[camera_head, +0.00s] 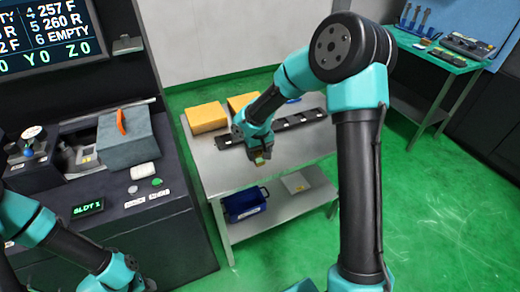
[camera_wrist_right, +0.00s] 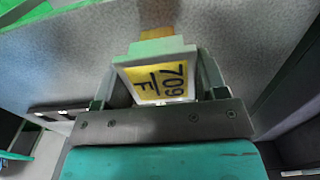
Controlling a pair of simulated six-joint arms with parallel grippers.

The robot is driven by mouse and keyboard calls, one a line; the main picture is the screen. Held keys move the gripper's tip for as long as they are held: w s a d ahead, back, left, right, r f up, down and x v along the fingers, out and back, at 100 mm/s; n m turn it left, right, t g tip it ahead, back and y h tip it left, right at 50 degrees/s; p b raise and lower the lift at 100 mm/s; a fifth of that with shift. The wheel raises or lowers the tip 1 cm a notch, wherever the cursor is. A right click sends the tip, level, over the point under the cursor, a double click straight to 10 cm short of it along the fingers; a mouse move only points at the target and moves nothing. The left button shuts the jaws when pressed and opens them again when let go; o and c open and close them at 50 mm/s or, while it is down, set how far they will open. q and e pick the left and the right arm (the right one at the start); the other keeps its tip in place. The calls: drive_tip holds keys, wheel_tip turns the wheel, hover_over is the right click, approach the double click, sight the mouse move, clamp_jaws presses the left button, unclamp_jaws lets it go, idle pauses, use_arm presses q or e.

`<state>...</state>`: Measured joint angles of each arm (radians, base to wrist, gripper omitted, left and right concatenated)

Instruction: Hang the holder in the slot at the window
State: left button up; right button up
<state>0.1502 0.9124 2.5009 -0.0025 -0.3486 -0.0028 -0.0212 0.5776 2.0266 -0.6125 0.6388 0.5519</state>
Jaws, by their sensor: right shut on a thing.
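My right gripper (camera_head: 260,158) is shut on a small holder (camera_head: 260,162) above the front edge of the grey metal table. In the right wrist view, the holder (camera_wrist_right: 158,80) sits between the two fingers, with a yellow label reading 709 over F. An orange-brown block (camera_wrist_right: 157,33) shows at its far end. On the machine at the left, a small green display (camera_head: 88,208) reads SLOT 1. I cannot clearly make out the slot or the window. My left gripper (camera_head: 140,282) is at the bottom left, partly cut off, its fingers unclear.
The metal table (camera_head: 225,172) bears a dark rack strip (camera_head: 290,123) and yellow boxes (camera_head: 206,117). A blue bin (camera_head: 245,204) is on its lower shelf. The machine has a grey block (camera_head: 125,142) with an orange handle. A screen (camera_head: 45,35) lists numbers. A green bench (camera_head: 440,55) stands far right.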

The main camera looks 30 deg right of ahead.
drive_tip(key=w, duration=0.1)
drive_tip(key=w+d, duration=0.1)
drive_tip(key=w, duration=0.1)
drive_tip(key=w+d, duration=0.1)
drive_tip(key=w, duration=0.1)
drive_tip(key=shift+d+f, duration=0.2)
drive_tip(key=shift+d, duration=0.05)
drive_tip(key=shift+f, duration=0.15)
drive_tip(key=shift+f, duration=1.6)
drive_tip(key=shift+f, duration=0.15)
drive_tip(key=o, duration=1.3)
wheel_tip(320, 180, up, 12)
drive_tip(key=shift+r, duration=0.15)
